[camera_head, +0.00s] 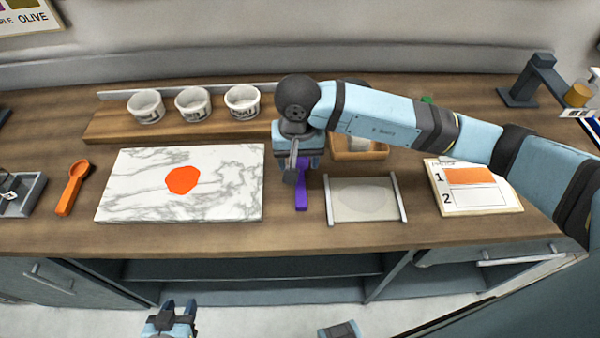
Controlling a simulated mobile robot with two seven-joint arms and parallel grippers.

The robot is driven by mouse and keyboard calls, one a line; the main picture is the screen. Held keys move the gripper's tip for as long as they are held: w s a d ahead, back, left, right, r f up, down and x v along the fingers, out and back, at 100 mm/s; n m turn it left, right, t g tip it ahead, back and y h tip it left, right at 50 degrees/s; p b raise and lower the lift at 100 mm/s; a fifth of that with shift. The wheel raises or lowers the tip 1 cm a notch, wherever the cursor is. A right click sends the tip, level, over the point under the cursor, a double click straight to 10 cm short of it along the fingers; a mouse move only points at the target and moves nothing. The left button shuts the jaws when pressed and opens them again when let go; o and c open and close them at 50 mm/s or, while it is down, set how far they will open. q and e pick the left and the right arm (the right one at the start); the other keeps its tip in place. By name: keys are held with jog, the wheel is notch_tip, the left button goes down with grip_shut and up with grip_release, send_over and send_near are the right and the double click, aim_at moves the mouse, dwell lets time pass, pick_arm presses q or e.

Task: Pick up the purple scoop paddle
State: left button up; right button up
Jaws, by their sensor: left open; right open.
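The purple scoop paddle (302,198) lies on the wooden counter between the marble slab and a small framed pad. Its lower end shows; the rest is partly hidden by my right gripper. My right gripper (297,178) points down right over the paddle, with its fingers open around or just above it; I cannot tell whether they touch it. My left gripper (179,304) is open and empty at the bottom of the view, below the counter's front edge.
The marble slab (125,190) bears an orange patch (181,180). An orange scoop (72,187) lies left of it. Three white cups (193,104) stand on a raised board behind. The framed pad (364,202), a wooden tray (345,154) and a numbered card (480,199) are to the right.

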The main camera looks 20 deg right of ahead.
send_over(300, 187)
jog(key=f, duration=0.5)
jog(key=shift+s+a+f+p, duration=0.1)
jog(key=shift+a+f+p, duration=0.1)
jog(key=shift+p, duration=0.1)
jog(key=f, duration=0.1)
jog(key=f+p, duration=0.1)
jog(key=f, duration=0.2)
jog(key=shift+d+f+p, duration=0.25)
jog(key=shift+f+p, duration=0.05)
jog(key=shift+f, duration=0.45)
jog(key=shift+c, duration=0.2)
grip_shut()
